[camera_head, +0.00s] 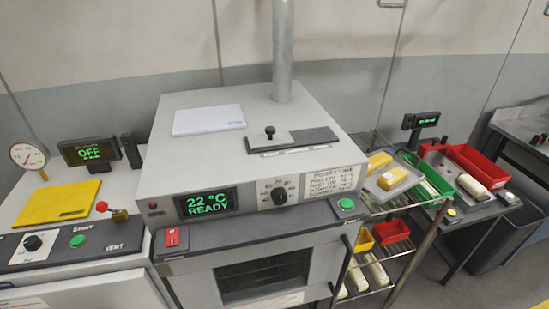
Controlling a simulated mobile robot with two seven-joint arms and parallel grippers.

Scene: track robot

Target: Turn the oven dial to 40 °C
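The oven (185,138) is a large light-grey box in the middle of the head view, with a pipe rising from its top. Its black dial (280,195) sits on the front panel, with a ring of small numbers around it that are too small to read surely. The green display (208,203) left of the dial reads "22 °C READY". A label (332,183) with printed lines is right of the dial. A green button (346,204) is below the label, and a red switch (171,238) is at the lower left. Neither of my grippers is in view.
A left-hand machine has a display (90,151) reading "OFF", a round gauge (29,156), a yellow pad (58,202) and a red-knobbed lever (102,207). A wire rack (408,246) with bins stands close on the right. The space before the dial looks clear.

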